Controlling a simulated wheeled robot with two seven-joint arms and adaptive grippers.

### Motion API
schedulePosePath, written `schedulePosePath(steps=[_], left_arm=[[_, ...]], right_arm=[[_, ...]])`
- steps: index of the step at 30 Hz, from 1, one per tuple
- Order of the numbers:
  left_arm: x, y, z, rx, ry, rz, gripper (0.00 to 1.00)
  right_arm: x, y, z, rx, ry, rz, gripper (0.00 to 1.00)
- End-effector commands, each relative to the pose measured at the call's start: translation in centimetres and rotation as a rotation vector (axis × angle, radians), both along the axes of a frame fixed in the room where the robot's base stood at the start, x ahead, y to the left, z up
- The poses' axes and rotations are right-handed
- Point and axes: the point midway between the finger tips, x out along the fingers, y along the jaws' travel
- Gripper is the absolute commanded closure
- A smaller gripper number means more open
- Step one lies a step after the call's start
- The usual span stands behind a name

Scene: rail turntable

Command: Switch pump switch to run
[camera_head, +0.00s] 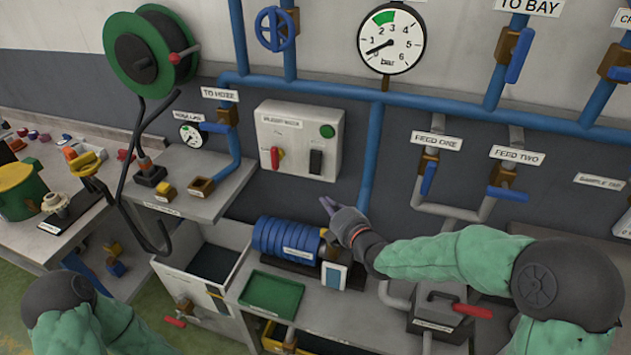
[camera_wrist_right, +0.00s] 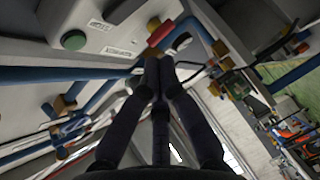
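The white control box (camera_head: 300,138) is on the wall in the head view. It carries a black switch (camera_head: 316,160), a red handle (camera_head: 275,158) and a green button (camera_head: 327,131). The box lettering is too small to read surely. My right gripper (camera_head: 326,205) is below and right of the box, apart from it. That view shows the green button (camera_wrist_right: 73,40), part of the black switch (camera_wrist_right: 122,10) and the red handle (camera_wrist_right: 160,33). My left gripper is not visible.
Below the box stand a blue ribbed cylinder (camera_head: 284,238) and a green tray (camera_head: 272,292) on the bench. A blue pipe (camera_head: 375,150) runs down right of the box. A shelf (camera_head: 190,200) juts out at left. The wall space just in front of the box looks clear.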

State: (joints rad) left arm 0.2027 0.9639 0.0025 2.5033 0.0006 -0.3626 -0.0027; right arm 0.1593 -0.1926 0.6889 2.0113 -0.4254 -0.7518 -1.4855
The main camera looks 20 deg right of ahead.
Motion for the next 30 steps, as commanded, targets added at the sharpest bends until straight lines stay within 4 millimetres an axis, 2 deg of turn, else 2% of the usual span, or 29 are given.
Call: schedulePosePath(steps=[4, 17, 23, 30], left_arm=[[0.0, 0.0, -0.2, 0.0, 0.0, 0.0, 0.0], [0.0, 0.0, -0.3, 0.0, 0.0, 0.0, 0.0], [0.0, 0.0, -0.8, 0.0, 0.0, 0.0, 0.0], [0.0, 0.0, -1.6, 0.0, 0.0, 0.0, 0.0]], right_arm=[[0.0, -0.1, 1.0, -0.042, -0.038, 0.007, 1.0], [0.6, 0.0, 0.9, -0.041, -0.038, 0.006, 1.0], [3.0, 0.5, 0.4, -0.04, -0.035, 0.008, 1.0], [6.9, 1.3, -0.2, -0.04, -0.036, 0.007, 1.0]])
